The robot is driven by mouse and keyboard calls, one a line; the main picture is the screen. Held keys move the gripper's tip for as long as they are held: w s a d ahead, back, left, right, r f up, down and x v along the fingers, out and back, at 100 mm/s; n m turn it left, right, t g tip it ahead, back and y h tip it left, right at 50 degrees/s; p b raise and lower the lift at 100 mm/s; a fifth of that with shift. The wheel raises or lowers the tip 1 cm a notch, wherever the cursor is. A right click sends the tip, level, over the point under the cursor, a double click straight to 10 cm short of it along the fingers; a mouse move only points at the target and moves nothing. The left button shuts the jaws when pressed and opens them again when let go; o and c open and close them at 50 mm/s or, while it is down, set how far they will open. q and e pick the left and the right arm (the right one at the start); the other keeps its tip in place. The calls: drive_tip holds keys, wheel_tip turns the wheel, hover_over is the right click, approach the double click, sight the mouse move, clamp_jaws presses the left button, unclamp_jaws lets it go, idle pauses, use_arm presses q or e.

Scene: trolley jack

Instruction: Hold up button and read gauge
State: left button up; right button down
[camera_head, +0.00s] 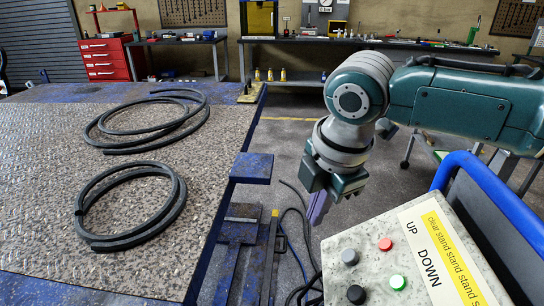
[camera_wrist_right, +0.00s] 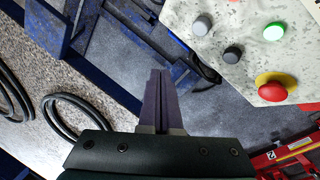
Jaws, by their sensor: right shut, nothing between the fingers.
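The control box (camera_head: 437,245) stands at the lower right with a label reading UP and DOWN. A grey button (camera_head: 349,257) and a red lamp or button (camera_head: 385,243) line up with UP. A black button (camera_head: 356,294) and a green one (camera_head: 398,282) line up with DOWN. My right gripper (camera_head: 318,210) is shut and empty, left of the box and apart from the grey button. In the right wrist view the grey button (camera_wrist_right: 201,25) is up and right of the shut fingertips (camera_wrist_right: 159,72). A small round gauge (camera_head: 325,4) shows at the top edge; its reading is too small to tell.
A red and yellow mushroom button (camera_wrist_right: 276,87) is on the box too. A blue rail (camera_head: 500,195) runs behind the box. Black hoses (camera_head: 130,205) lie on the metal platform (camera_head: 50,150). Cables hang between the platform and the box. A red tool cabinet (camera_head: 104,60) and workbenches stand behind.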

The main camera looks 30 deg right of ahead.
sight(349, 256)
drive_tip(key=d+f+b, duration=0.1)
drive_tip(key=s+d+f+b, duration=0.1)
drive_tip(key=f, duration=0.1)
drive_tip(key=s+d+f+b, duration=0.1)
drive_tip(key=shift+f+b, duration=0.35)
drive_tip(key=shift+f, duration=0.05)
drive_tip(key=shift+s+d+f, duration=0.25)
drive_tip(key=shift+d+f, duration=0.25)
drive_tip(key=shift+f, duration=0.15)
idle(0.8)
drive_tip(key=shift+d+f, duration=0.1)
idle(0.5)
drive_tip(key=shift+s+d+f, duration=0.1)
drive_tip(key=shift+d+f, duration=0.05)
drive_tip(key=shift+f, duration=0.05)
